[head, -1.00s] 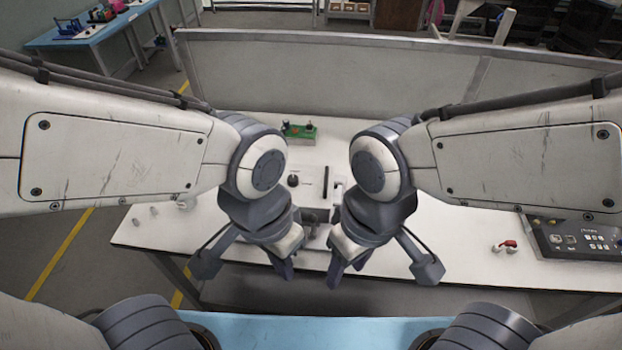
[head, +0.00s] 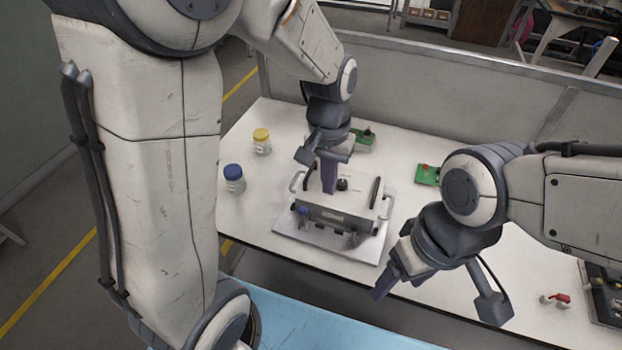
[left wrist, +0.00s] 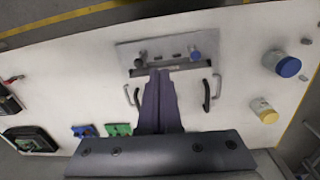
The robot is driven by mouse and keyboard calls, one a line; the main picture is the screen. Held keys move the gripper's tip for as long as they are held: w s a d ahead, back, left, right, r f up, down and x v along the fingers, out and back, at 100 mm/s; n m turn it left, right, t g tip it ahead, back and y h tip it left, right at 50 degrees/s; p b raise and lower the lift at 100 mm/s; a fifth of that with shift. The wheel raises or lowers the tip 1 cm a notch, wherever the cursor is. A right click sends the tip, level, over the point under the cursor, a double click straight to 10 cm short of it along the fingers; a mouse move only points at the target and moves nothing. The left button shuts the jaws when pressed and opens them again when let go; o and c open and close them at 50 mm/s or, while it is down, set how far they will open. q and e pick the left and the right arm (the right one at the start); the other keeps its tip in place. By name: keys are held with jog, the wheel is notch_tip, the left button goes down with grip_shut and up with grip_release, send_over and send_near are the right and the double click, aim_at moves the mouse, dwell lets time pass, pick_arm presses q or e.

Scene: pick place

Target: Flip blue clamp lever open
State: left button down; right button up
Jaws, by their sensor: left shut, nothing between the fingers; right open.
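The blue clamp lever (head: 303,210) is a small blue knob at the front left of a grey-white fixture box (head: 335,217). In the left wrist view the blue lever (left wrist: 195,54) is on the fixture's far side, right of a dark knob (left wrist: 141,56). Its exact angle is too small to tell. My left gripper (head: 328,190) points down over the fixture's top, behind and to the right of the lever, apart from it. Its fingers (left wrist: 158,75) are shut and empty. My right gripper (head: 384,288) is open and empty, in front of the table edge.
The fixture stands on a grey base plate (head: 290,231) and has a side handle (head: 375,192). A blue-lidded jar (head: 234,179) and a yellow-lidded jar (head: 261,141) stand left. Green boards (head: 427,175) lie behind. A red-handled part (head: 558,299) and control panel (head: 603,287) are right.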

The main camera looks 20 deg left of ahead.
aim_at(305, 214)
pick_arm(q)
jog(key=w+a+f+n, duration=0.3)
jog(key=w+a, duration=0.3)
jog(key=a, duration=0.2)
jog(key=shift+f, duration=0.45)
jog(key=shift+f, duration=0.1)
jog(key=f, duration=0.5)
jog(key=f+p, duration=0.1)
jog(key=f, duration=0.3)
jog(key=shift+s+d+f, duration=0.15)
jog(key=shift+d+f, duration=0.05)
jog(key=shift+f, duration=0.2)
